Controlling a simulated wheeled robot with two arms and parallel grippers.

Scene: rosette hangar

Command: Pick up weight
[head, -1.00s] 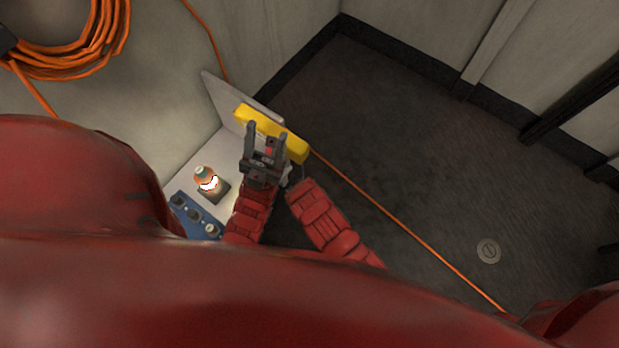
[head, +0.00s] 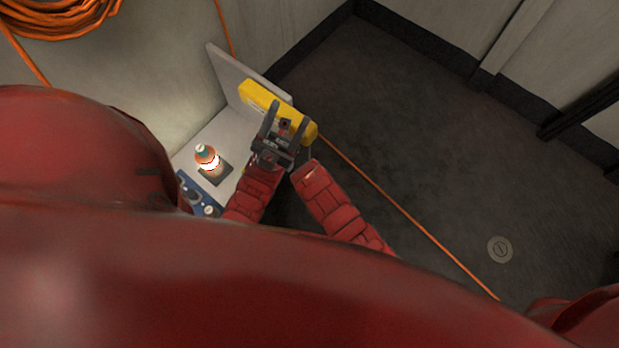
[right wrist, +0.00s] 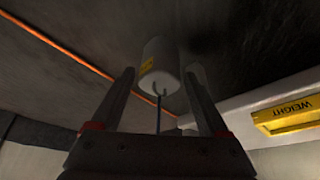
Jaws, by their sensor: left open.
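A yellow block-like piece (head: 262,98) lies along the back of the light bench in the head view. In the right wrist view a yellow frame marked WEIGHT (right wrist: 295,116) sits at the right. A white cylinder with a yellow label (right wrist: 153,52) shows beyond and between the fingers of my right gripper (right wrist: 160,78), with a thin dark rod below it. My right gripper's fingers are apart. Whether they touch the cylinder is unclear. My left gripper (head: 287,113) is open over the yellow piece in the head view and hides part of it.
An orange cable (head: 400,208) crosses the dark floor, which is otherwise open at the right. Walls border the back.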

